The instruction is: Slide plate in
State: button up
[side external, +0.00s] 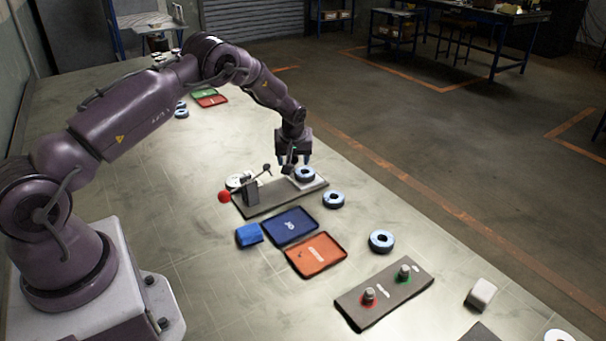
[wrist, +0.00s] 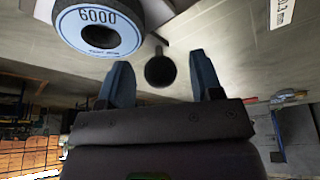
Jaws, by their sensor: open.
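A fixture with a dark grey base (side external: 270,202) stands on the table. A pale plate (side external: 318,183) is at its right end, carrying a blue-ringed flap disc (side external: 305,173). In the wrist view, the disc (wrist: 68,25) reads "6000" and lies on the plate. My gripper (side external: 296,163) points down at the plate, beside the disc. In the wrist view, my gripper (wrist: 163,72) is open and empty, with a dark round knob (wrist: 160,71) showing between its fingers. I cannot tell how far the knob is from the fingertips. The gripper partly hides the plate.
A clamp post (side external: 250,190) with a red ball (side external: 224,197) and a dark-ended rod stands left of the plate. Blue (side external: 289,227) and orange (side external: 316,255) trays and a blue block (side external: 249,235) lie in front. Loose discs (side external: 333,199) (side external: 381,241) lie to the right.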

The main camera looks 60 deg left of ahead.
jog(key=c, duration=0.7)
jog(key=shift+s, duration=4.05)
jog(key=o, duration=0.7)
jog(key=shift+s, duration=0.1)
notch_tip(320, 180, up, 8)
